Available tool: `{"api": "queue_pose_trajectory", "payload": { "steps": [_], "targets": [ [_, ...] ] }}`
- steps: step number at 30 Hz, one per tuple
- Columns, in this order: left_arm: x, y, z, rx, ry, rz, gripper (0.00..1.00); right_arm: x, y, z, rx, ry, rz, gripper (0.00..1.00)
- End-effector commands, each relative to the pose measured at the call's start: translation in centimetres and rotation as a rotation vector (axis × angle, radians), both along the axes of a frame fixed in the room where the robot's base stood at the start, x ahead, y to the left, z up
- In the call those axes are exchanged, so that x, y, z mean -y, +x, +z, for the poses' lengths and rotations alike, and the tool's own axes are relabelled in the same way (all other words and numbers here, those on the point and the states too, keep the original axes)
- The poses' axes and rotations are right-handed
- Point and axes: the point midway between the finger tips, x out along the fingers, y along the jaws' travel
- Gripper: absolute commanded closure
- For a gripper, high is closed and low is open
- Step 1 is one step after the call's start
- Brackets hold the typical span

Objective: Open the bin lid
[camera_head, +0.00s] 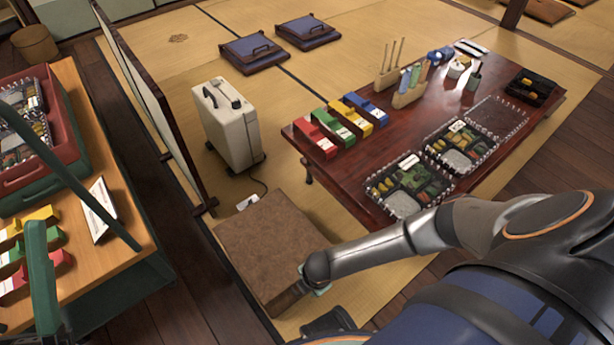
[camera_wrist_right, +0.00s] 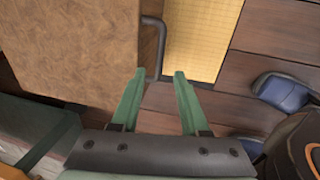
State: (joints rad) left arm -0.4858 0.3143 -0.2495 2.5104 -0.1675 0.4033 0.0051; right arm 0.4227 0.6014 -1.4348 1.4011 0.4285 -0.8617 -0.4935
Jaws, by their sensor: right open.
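The bin is the low box with a brown, flat lid (camera_head: 268,240) on the tatami, left of the low table. Its lid lies flat and looks shut. In the right wrist view the lid (camera_wrist_right: 70,45) fills the upper left, with a dark bar handle (camera_wrist_right: 153,45) along its edge. My right gripper (camera_head: 308,285) is at the near corner of the bin, partly hidden by my arm in the head view. In the right wrist view my right gripper (camera_wrist_right: 158,76) is open and empty, its green fingertips close to the handle's end. Contact cannot be told. My left gripper is not in view.
The low red-brown table (camera_head: 360,165) stands right of the bin, with lunch trays and coloured boxes. A white case (camera_head: 226,125) stands behind the bin. A folding screen (camera_head: 150,95) and a wooden cart (camera_head: 110,190) are at the left. Floor cushions (camera_head: 253,52) lie farther back.

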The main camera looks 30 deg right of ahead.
Motion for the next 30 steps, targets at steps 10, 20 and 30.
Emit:
{"api": "queue_pose_trajectory", "payload": {
  "steps": [10,20,30],
  "targets": [
    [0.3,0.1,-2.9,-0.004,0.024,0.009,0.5,0.0,0.7,-3.8,0.001,-0.001,0.0,0.55],
    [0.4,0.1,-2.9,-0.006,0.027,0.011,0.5,-0.1,0.8,-3.8,0.001,0.0,0.0,0.57],
    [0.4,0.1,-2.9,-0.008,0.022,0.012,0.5,0.0,0.7,-3.8,0.0,0.0,0.0,0.96]
  ]
}}
